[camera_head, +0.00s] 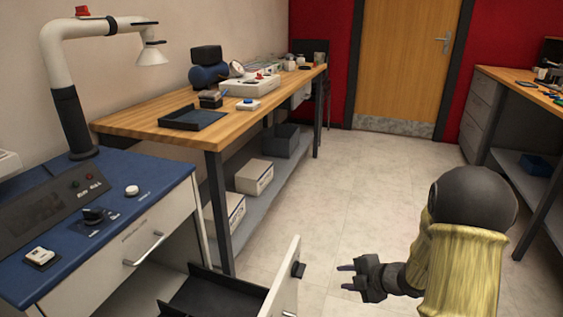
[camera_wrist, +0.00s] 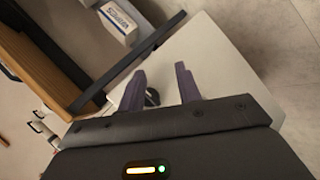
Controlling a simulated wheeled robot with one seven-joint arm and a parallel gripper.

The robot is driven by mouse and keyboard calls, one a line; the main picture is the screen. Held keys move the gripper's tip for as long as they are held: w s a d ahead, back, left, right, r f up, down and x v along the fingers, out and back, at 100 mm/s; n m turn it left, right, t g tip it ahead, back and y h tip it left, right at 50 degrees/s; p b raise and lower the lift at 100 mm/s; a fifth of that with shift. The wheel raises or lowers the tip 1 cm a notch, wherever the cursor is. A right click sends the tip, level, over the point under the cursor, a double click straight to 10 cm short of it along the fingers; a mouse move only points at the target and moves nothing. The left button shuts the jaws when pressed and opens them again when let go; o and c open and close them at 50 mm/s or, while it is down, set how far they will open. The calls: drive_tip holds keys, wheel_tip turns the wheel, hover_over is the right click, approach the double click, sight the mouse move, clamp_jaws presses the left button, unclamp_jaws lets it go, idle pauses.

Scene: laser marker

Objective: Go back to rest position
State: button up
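My gripper (camera_head: 346,278) is at the lower right in the head view, with its two purple fingers apart and nothing between them. It points left toward the white front panel (camera_head: 283,285) of a pulled-out drawer with a dark inside (camera_head: 212,297). The panel's dark knob (camera_head: 299,270) appears a short way left of the fingertips, apart from them. In the wrist view my gripper (camera_wrist: 158,82) is open too. The dark knob (camera_wrist: 152,97) shows between the fingers, on the white panel (camera_wrist: 205,60) beyond. My forearm has a yellowish sleeve.
The blue-topped laser marker bench (camera_head: 150,175), with a white arm lamp (camera_head: 70,60), stands at the left. Behind it is a wooden workbench (camera_head: 230,122) with tools and boxes. Another bench (camera_head: 520,85) stands at the right. The tiled floor (camera_head: 345,190) between them is clear.

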wheel_tip(320, 180, up, 5)
drive_tip(key=d+m+h, duration=0.2)
drive_tip(key=m+h, duration=0.3)
drive_tip(key=m, duration=0.2)
drive_tip(key=s+a+r+m+g+h+p, duration=0.1)
drive_tip(key=s+a+r+m+g+p, duration=0.15)
drive_tip(key=s+m, duration=0.6)
drive_tip(key=s+a+r+m+g+h+p, duration=0.15)
drive_tip(key=s+r+m, duration=0.25)
drive_tip(key=s+m, duration=0.5)
wheel_tip(320, 180, up, 36)
drive_tip(key=n+p, duration=0.1)
drive_tip(key=p, duration=3.5)
drive_tip(key=shift+s+a+g+p, duration=0.35)
drive_tip(key=shift+s+g+p, duration=0.05)
drive_tip(key=shift+s, duration=0.05)
drive_tip(key=shift+r+y, duration=0.1)
drive_tip(key=shift+y, duration=0.15)
